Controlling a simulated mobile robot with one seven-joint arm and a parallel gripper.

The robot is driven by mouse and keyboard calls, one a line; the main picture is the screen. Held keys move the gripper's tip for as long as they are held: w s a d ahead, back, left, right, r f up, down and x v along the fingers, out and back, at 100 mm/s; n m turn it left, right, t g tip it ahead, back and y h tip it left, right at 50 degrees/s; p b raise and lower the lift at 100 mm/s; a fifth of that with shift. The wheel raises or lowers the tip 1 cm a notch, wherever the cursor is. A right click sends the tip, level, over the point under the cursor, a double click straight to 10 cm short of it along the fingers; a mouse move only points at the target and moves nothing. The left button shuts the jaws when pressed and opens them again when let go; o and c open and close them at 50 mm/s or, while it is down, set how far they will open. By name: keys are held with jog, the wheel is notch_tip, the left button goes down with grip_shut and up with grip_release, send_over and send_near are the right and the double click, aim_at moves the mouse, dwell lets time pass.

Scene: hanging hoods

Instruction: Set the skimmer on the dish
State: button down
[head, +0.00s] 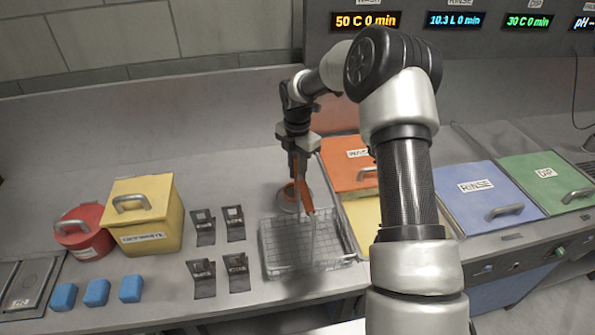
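My gripper (299,158) points down in the middle of the head view, above the back edge of the wire basket. An orange handle (305,196) runs down from between its fingers, and a thin grey part seems to continue below it in front of the basket. I take this to be the skimmer, held by the handle; its lower end is hard to make out. I cannot tell whether the skimmer touches the dish.
The wire basket (275,262) sits in front. Several black clips (203,227) lie left of it, with blue blocks (97,292), a yellow box (143,213) and a red pot (83,232) further left. Lidded orange, blue (490,205) and green tanks stand right.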

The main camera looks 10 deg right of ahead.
jog(key=c, duration=1.7)
grip_release()
jog(key=shift+f, duration=0.1)
jog(key=shift+o, duration=0.2)
